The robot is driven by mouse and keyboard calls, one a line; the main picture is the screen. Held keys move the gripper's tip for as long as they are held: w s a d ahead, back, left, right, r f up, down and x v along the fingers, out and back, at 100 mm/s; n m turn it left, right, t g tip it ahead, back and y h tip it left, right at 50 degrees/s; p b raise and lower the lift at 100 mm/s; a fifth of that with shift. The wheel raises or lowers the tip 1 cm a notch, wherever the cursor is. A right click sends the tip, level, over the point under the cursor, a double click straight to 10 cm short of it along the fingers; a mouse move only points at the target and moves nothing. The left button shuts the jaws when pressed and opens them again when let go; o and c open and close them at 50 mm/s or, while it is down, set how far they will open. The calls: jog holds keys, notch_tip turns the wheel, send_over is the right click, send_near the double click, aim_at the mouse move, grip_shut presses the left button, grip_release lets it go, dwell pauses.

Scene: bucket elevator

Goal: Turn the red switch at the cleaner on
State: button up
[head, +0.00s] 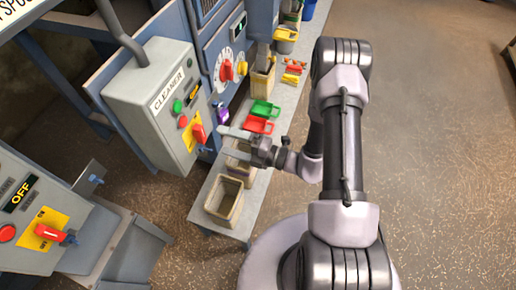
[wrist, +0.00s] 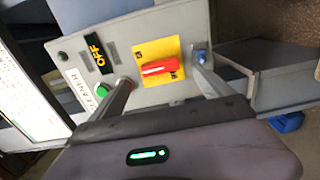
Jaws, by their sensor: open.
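The cleaner box (head: 150,88) is a grey control box at the left of the head view, labelled CLEANER. Its red switch (head: 198,133) is a red handle on a yellow plate. My gripper (head: 221,142) is open and empty, just right of the switch in the head view. In the wrist view its two fingers stand either side of the switch; contact cannot be told.
A green button (head: 178,106) and a red button (head: 183,121) are on the cleaner box. Another panel with its own red switch (head: 50,233) is at lower left. A bench carries a wooden bin (head: 224,200), a green tray (head: 264,110) and a red tray (head: 258,125).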

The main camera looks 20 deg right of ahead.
jog(key=v, duration=1)
jog(key=shift+s+d, duration=0.2)
jog(key=shift+r, duration=0.1)
jog(key=s+a+r+n+g+h+b, duration=0.2)
jog(key=s+a+r+n+g+b, duration=0.3)
jog(key=n, duration=0.7)
jog(key=s+a+r+n+g+h+b, duration=0.25)
jog(key=n+g, duration=0.45)
jog(key=n, duration=0.5)
jog(key=s+d+r+n+t+h+b, duration=0.3)
jog(key=s+r+n+t+h+b, duration=0.1)
jog(key=n, duration=1.1)
jog(key=t+h+b, duration=0.1)
jog(key=t+h, duration=0.1)
jog(key=h, duration=0.1)
jog(key=shift+s+r+n+t+h, duration=0.2)
jog(key=shift+r+n+t+h, duration=0.1)
jog(key=shift+r+t+h, duration=0.1)
